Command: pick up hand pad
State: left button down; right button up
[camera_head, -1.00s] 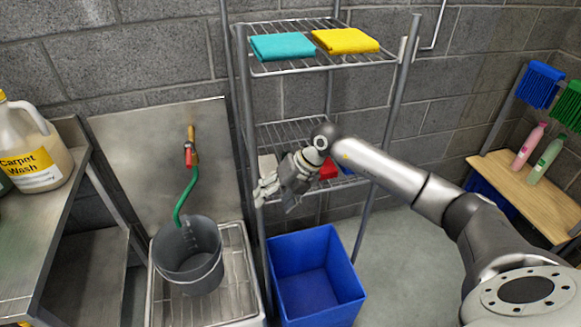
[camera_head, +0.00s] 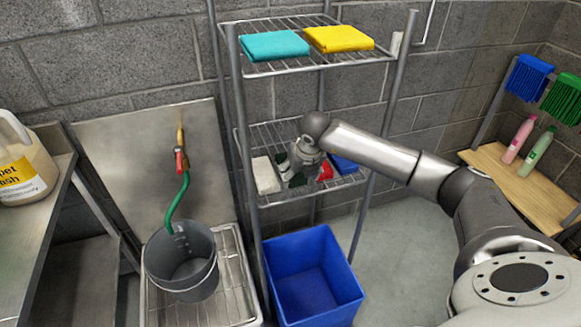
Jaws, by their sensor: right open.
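Several pads lie on the middle wire shelf (camera_head: 300,193) of the rack: a white pad (camera_head: 265,176) at the left, a red pad (camera_head: 325,171) and a blue pad (camera_head: 343,164) at the right. Something dark green shows beside my right gripper, mostly hidden, perhaps another pad. My right gripper (camera_head: 294,174) is open, in among the pads, between the white one and the red one. My wrist hides part of the shelf, and I cannot tell whether the fingers touch a pad. My left gripper is out of view.
A teal cloth (camera_head: 274,45) and a yellow cloth (camera_head: 340,38) lie on the top shelf, above my arm. Rack posts (camera_head: 385,125) stand close by. A blue bin (camera_head: 312,282) is below; a grey bucket (camera_head: 182,262) sits in the sink at left.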

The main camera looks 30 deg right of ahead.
aim_at(298, 179)
jog(key=shift+x, duration=1.15)
jog(key=shift+w+f, duration=0.2)
jog(key=shift+f, duration=0.3)
jog(key=c, duration=0.7)
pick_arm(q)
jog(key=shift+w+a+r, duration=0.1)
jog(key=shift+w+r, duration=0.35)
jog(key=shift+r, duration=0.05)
pick_arm(e)
jog(key=shift+o, duration=0.2)
jog(key=shift+r, duration=0.1)
